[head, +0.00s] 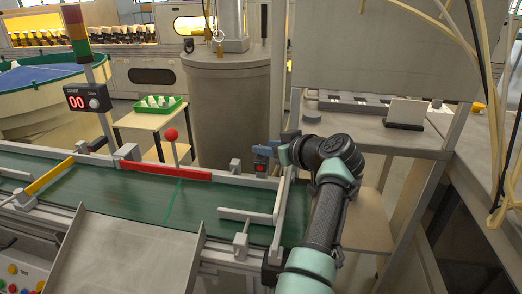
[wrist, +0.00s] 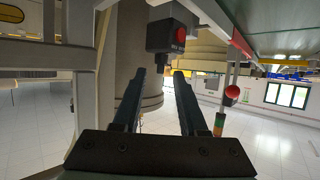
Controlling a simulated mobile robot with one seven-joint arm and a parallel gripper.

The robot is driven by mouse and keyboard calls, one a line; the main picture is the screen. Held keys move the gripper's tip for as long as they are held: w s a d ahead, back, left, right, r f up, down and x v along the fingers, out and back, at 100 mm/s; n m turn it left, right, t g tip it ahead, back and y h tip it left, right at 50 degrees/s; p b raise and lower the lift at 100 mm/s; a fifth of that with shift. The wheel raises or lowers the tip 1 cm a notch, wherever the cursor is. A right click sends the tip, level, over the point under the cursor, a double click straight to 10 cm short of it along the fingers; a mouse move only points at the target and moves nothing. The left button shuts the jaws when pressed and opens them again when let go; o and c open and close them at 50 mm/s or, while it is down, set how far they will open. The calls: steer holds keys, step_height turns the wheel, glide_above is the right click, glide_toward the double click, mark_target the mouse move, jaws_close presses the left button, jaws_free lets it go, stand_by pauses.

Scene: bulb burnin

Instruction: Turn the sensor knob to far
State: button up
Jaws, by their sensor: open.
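A small dark sensor box (head: 262,160) with a red round face stands at the right end of the green conveyor. It also shows in the wrist view (wrist: 164,36), at the top, with its red round part (wrist: 180,34) facing the camera. I cannot make out the knob's pointer or its far mark. My gripper (wrist: 160,74) is open, with nothing between its two dark fingers. Its fingertips lie just below the box in the wrist picture, apart from it as far as I can tell. In the head view my gripper (head: 277,150) is beside the box, partly hidden by my wrist.
The green conveyor (head: 140,200) has a red rail (head: 165,170), a yellow bar (head: 48,177) and a red ball-topped lever (head: 171,135). A counter (head: 87,97) reads 00. A grey post (head: 283,205) stands close to my arm. A bench (head: 375,133) is behind it.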

steer(key=shift+b+x, duration=0.55)
steer(key=shift+x, duration=1.1)
jaws_close()
